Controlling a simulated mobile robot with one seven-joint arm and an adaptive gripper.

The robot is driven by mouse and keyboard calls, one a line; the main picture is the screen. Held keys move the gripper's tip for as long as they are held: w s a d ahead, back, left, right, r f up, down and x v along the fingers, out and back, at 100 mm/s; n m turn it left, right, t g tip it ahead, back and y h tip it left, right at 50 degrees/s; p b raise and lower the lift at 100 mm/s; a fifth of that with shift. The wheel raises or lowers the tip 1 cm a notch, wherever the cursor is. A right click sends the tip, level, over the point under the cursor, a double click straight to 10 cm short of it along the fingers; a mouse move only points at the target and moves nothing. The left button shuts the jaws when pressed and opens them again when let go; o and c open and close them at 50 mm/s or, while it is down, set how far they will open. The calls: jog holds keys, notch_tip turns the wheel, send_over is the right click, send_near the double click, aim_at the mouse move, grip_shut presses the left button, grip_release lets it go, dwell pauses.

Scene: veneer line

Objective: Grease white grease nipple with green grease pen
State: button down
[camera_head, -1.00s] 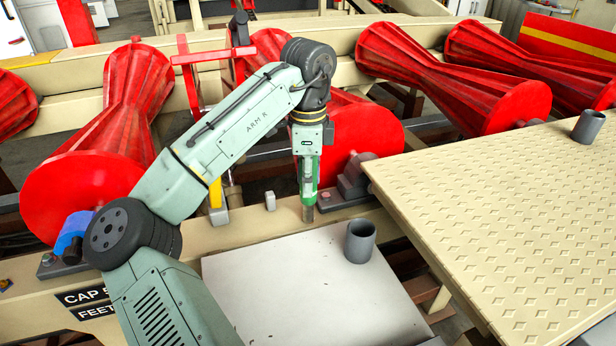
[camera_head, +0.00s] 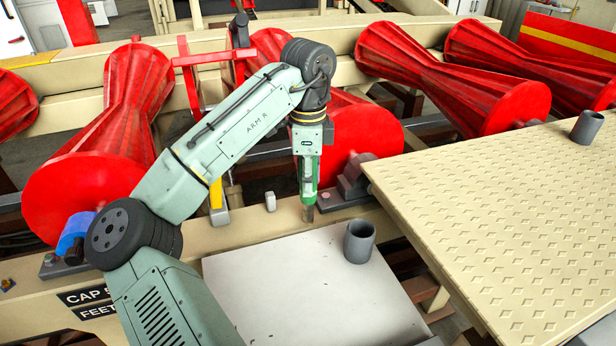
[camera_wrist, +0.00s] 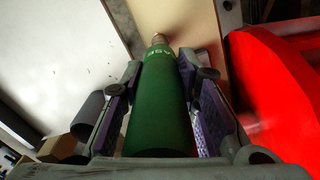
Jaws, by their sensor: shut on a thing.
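My gripper (camera_head: 307,172) is shut on the green grease pen (camera_wrist: 158,105) and holds it upright, tip down. In the wrist view the pen lies between both finger pads, its metal tip (camera_wrist: 158,39) pointing at the beige beam. In the head view the pen (camera_head: 308,186) has its tip at the beam, near the upper edge of the white board; I cannot tell if it touches.
A grey bearing block (camera_head: 353,181) and red rollers (camera_head: 372,132) are close by the pen. A grey cup (camera_head: 359,242) stands on the white board (camera_head: 300,285). Another grey cup (camera_head: 587,127) stands on the beige patterned plate (camera_head: 500,210) at right.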

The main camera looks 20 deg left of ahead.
jog(key=shift+f, duration=0.2)
jog(key=shift+r, duration=0.4)
dwell(0.6)
jog(key=shift+r+p, duration=0.5)
jog(key=shift+r, duration=2)
